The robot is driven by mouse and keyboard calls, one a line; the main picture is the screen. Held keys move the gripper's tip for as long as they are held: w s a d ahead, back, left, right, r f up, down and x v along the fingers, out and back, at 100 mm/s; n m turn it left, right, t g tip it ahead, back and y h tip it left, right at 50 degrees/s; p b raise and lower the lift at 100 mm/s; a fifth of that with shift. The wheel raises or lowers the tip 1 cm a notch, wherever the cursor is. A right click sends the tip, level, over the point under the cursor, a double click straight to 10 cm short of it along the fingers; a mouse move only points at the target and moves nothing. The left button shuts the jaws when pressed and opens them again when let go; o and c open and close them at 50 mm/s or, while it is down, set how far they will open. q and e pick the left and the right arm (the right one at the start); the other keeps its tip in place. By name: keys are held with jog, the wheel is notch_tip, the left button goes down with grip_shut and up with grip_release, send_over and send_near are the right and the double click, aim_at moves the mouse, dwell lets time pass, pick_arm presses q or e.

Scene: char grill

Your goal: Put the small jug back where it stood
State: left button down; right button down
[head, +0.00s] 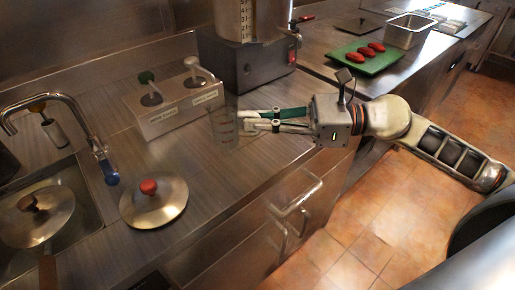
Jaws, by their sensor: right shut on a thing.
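The small jug (223,129) is clear, with faint measuring marks on its side, and looks upright. It is over the metal counter, just in front of the pump dispenser box. My right gripper (245,121) reaches in from the right and is shut on the jug's right side. I cannot tell whether the jug's base touches the counter. My left gripper is not in view.
The dispenser box (181,108) with two pumps stands close behind the jug. A large appliance (245,67) is behind my gripper. A red-knobbed lid (154,203) and a sink with a tap (47,102) are left. A green board (366,62) with red items lies at back right.

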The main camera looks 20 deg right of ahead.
aim_at(259, 133)
jog(key=shift+f, duration=1.55)
notch_tip(259, 133, down, 4)
jog(key=shift+f+b, duration=0.1)
jog(key=shift+b, duration=0.45)
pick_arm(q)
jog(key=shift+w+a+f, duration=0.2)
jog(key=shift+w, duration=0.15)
